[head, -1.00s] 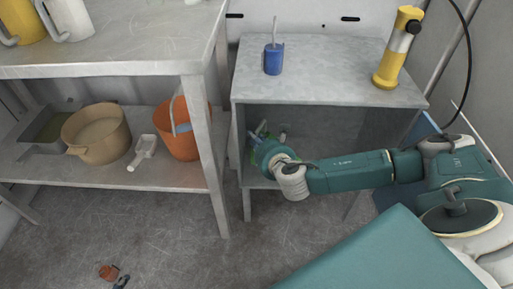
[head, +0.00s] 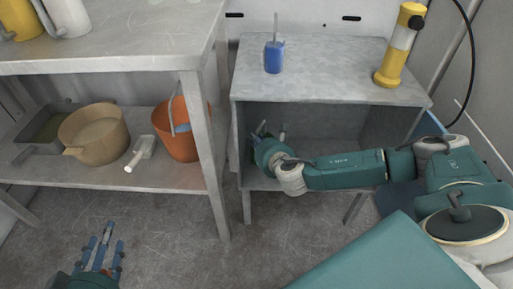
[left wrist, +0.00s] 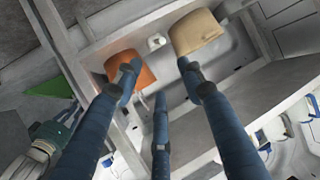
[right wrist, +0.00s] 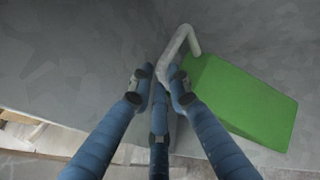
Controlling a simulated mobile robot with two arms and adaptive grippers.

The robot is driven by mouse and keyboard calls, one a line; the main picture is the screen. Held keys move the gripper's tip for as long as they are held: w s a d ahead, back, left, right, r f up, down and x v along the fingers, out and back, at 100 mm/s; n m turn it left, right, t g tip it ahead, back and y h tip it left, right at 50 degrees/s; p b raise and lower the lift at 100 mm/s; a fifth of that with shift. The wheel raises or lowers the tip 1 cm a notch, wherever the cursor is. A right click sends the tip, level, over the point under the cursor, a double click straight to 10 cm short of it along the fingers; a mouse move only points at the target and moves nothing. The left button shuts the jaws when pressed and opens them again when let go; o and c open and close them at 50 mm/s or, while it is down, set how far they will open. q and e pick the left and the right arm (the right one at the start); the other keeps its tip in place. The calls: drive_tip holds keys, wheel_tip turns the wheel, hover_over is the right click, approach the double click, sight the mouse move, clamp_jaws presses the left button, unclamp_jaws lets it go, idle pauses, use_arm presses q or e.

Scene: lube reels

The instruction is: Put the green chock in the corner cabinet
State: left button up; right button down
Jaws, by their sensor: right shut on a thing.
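The corner cabinet (head: 325,75) is a grey metal box with an open front, right of the workbench. My right arm reaches into it, and my right gripper (head: 268,132) is inside near the left wall. In the right wrist view, the green chock (right wrist: 245,105) is a wedge with a bent grey handle (right wrist: 178,50). My right gripper (right wrist: 158,85) is shut on that handle. Whether the chock touches the cabinet floor is unclear. Green also shows in the left wrist view (left wrist: 50,83). My left gripper (head: 103,245) is open and empty, low at the left, fingers spread.
A blue cup (head: 274,57) and a yellow cylinder (head: 400,45) stand on the cabinet top. The workbench's lower shelf holds an orange bucket (head: 177,135), a tan pot (head: 92,135) and a white scoop (head: 141,153). A bench leg (head: 205,160) stands just left of the cabinet.

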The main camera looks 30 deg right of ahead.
drive_tip(key=f, duration=0.1)
drive_tip(key=f+b, duration=0.2)
drive_tip(key=shift+w+d+f, duration=0.15)
drive_tip(key=shift+w+f, duration=0.1)
drive_tip(key=shift+f, duration=0.05)
drive_tip(key=c, duration=1.6)
unclamp_jaws()
drive_tip(key=shift+s+f, duration=0.1)
drive_tip(key=shift+c, duration=0.2)
use_arm(q)
wheel_tip(320, 180, up, 13)
drive_tip(key=w+d+t+h, duration=0.2)
drive_tip(key=t, duration=0.4)
drive_tip(key=shift+w+d, duration=0.15)
drive_tip(key=shift+w, duration=0.1)
use_arm(e)
drive_tip(key=shift+s, duration=0.1)
